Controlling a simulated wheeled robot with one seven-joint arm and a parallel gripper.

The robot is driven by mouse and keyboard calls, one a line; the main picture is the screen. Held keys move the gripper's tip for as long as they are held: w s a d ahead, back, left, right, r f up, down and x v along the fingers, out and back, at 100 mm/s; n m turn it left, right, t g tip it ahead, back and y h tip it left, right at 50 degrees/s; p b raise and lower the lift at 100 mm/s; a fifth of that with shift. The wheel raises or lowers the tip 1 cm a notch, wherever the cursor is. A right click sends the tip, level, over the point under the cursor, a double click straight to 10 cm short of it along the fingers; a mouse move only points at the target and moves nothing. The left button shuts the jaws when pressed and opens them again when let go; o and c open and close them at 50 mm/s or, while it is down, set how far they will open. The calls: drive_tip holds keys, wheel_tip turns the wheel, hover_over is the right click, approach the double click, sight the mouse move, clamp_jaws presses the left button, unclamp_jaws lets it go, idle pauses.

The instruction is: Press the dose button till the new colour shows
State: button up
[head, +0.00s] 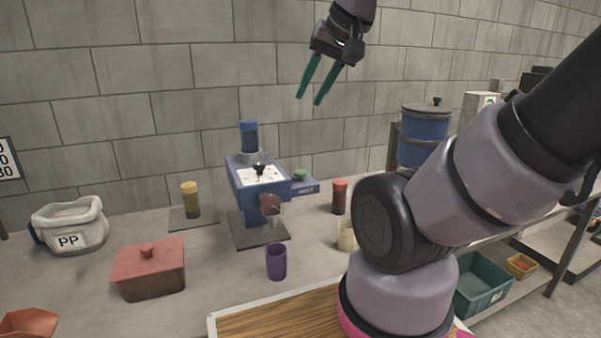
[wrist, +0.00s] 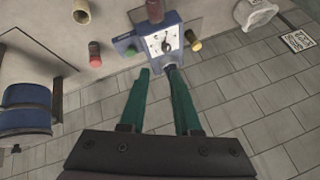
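A blue dosing machine (head: 243,186) stands on a dark plate on the table, with a white dial face (head: 262,174) and a dark knob with a thin red pointer. A green button (head: 300,174) sits on the blue block at its right side; it also shows in the wrist view (wrist: 130,52). A dark red, partly clear vessel (head: 270,204) is at the machine's front. The colour inside it is hard to make out. My gripper (head: 309,100) is open and empty, high above and right of the machine, touching nothing. Its green fingers also show in the wrist view (wrist: 157,69).
A purple cup (head: 276,262) stands in front of the machine. A yellow jar (head: 190,200) is left, a red jar (head: 340,197) right. A lidded red box (head: 148,268) and a white PP bag (head: 70,226) are further left. The brick wall (head: 120,100) stands close behind.

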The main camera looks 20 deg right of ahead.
clamp_jaws()
idle(1.4)
